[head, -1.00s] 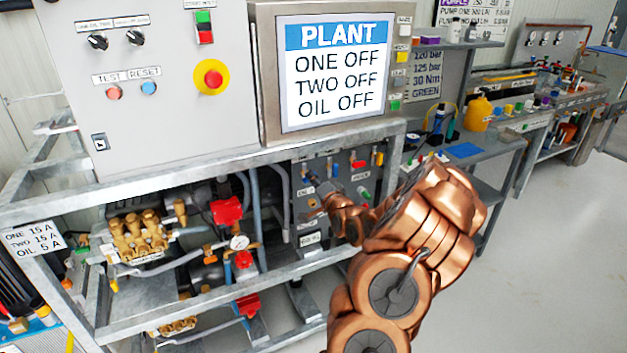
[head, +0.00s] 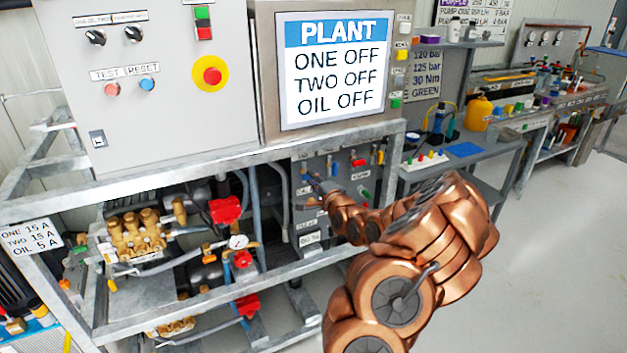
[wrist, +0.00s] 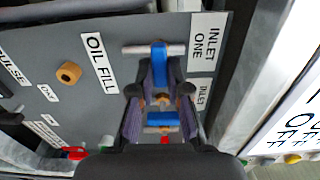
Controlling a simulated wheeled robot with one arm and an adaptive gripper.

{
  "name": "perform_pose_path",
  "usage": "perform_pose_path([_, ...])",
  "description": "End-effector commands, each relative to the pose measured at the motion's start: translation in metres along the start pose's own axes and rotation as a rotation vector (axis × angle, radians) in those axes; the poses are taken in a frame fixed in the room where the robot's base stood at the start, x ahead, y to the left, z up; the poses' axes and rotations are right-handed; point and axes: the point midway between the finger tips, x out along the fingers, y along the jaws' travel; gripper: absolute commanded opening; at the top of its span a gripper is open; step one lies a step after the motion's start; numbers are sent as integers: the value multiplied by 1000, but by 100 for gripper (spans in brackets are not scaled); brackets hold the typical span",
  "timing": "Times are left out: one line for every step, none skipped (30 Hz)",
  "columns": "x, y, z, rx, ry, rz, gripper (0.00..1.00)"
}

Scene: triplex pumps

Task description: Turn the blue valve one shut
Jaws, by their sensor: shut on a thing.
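The blue valve one handle (wrist: 160,54) shows in the wrist view beside the INLET ONE label (wrist: 206,42), on a short grey pipe. My gripper (wrist: 160,78) is shut on this blue handle, one finger on each side. The fingers hide part of it. In the head view my gripper (head: 314,184) is at the upper left of the grey valve panel, and the held handle is mostly hidden there. A second blue handle (wrist: 160,119) shows lower between my fingers in the wrist view, apart from the held one.
The valve panel (head: 309,222) sits under the frame rail (head: 215,165). A red handle (head: 358,162) and a green handle (head: 365,194) are to the right of my gripper. The screen (head: 333,70) reads ONE OFF, TWO OFF, OIL OFF. Open floor (head: 550,250) lies to the right.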

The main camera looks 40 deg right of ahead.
Motion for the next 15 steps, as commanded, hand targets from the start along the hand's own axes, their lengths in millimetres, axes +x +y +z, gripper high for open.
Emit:
perform_pose_path([0,1,-1,3,2,1,0])
perform_pose_path([0,1,-1,3,2,1,0])
perform_pose_path([0,1,-1,3,2,1,0])
perform_pose_path([0,1,-1,3,2,1,0])
perform_pose_path([0,1,-1,3,2,2,0])
perform_pose_path([0,1,-1,3,2,1,0])
perform_pose_path([0,1,-1,3,2,1,0])
perform_pose_path([0,1,-1,3,2,1,0])
perform_pose_path([0,1,-1,2,2,1,18])
perform_pose_path([0,1,-1,2,2,1,21])
perform_pose_path([0,1,0,2,2,2,24])
perform_pose_path([0,1,0,2,1,1,28])
perform_pose_path([0,1,0,2,1,1,31])
perform_pose_path([0,1,0,2,1,1,34])
perform_pose_path([0,0,0,1,1,1,39])
